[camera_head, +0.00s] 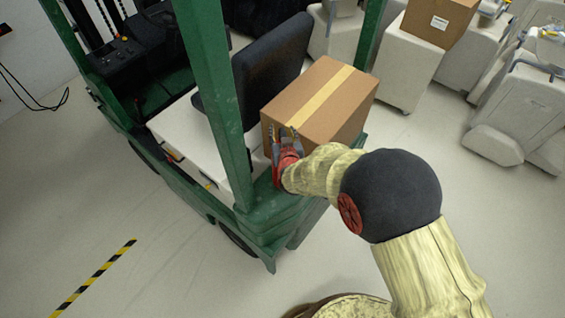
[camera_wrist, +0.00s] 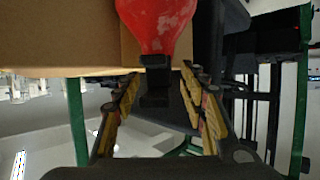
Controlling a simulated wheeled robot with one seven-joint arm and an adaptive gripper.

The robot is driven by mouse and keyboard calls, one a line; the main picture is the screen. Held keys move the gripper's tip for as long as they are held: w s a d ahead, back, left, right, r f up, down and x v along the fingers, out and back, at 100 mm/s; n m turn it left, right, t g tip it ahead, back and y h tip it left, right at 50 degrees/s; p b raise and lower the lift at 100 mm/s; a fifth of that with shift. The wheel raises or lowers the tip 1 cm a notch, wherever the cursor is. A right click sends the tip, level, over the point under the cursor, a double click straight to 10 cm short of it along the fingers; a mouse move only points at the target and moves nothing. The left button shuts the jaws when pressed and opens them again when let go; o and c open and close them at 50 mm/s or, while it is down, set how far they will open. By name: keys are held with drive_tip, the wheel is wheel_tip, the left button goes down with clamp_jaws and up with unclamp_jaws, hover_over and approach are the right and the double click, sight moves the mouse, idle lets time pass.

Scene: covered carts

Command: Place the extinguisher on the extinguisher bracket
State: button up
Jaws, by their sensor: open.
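A red extinguisher (camera_wrist: 158,22) with a black neck shows at the top middle of the wrist view. Its black end (camera_wrist: 156,88) lies between the two yellow-padded fingers of my gripper (camera_wrist: 162,80). The fingers are spread, with gaps on both sides, and do not visibly press on it. In the head view my gripper (camera_head: 282,134) is beside the near side of the cardboard box on the green forklift. Red shows there by my gripper; I cannot tell how much of it is the extinguisher. I cannot make out the bracket in either view.
The cardboard box (camera_head: 322,100) stands on the rear of the green forklift (camera_head: 217,90), beside its black seat (camera_head: 262,75). A green post rises left of my gripper. Several pale covered carts (camera_head: 392,62) stand at the back right.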

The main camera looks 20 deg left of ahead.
drive_tip(key=shift+c, duration=0.5)
clamp_jaws()
idle(0.6)
drive_tip(key=shift+w+a+r, duration=0.15)
drive_tip(key=shift+w+r, duration=0.05)
drive_tip(key=shift+r, duration=0.05)
